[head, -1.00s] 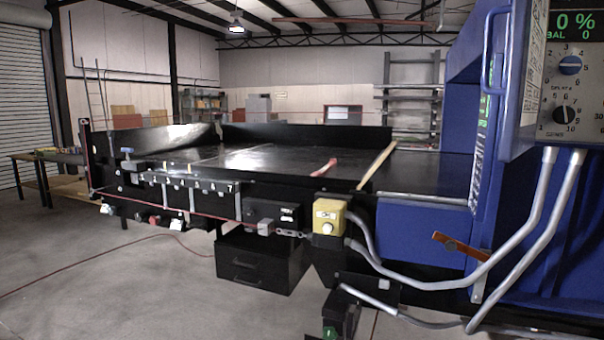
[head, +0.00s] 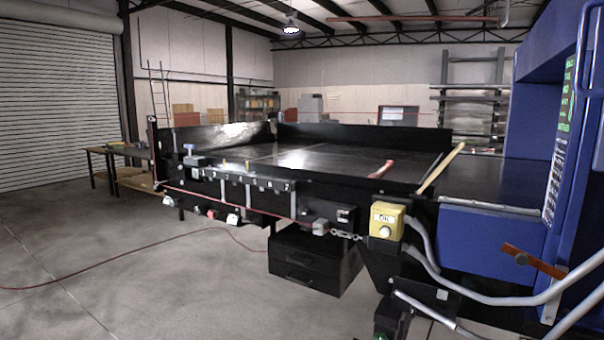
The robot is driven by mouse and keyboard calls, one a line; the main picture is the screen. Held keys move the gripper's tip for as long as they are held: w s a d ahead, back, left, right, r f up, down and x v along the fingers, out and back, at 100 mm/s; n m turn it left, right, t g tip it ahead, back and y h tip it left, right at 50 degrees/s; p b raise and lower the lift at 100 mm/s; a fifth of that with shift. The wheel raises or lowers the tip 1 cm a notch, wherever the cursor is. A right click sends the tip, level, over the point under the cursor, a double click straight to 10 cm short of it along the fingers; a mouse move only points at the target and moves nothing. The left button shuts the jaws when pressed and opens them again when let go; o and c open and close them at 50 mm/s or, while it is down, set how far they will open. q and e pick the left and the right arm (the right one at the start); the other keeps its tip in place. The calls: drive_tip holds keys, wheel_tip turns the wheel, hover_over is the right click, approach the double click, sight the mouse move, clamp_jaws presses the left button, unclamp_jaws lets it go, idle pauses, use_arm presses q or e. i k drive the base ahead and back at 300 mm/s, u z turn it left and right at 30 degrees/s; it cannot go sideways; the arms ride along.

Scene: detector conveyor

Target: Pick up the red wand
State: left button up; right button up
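The red wand (head: 381,169) lies on the black conveyor bed (head: 300,159), close to its front edge and right of the middle. It looks like a short, thin red stick. Neither of my grippers is in the head view, and nothing touches the wand.
A wooden stick (head: 440,168) leans over the bed right of the wand. A yellow box (head: 386,220) with a button sits below the front edge. A blue machine housing (head: 538,110) with grey conduits stands at the right. Open concrete floor (head: 130,265) lies at the front left.

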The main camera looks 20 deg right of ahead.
sight(390, 164)
drive_tip(key=u, duration=0.1)
drive_tip(key=i, duration=1.55)
drive_tip(key=z, duration=2.45)
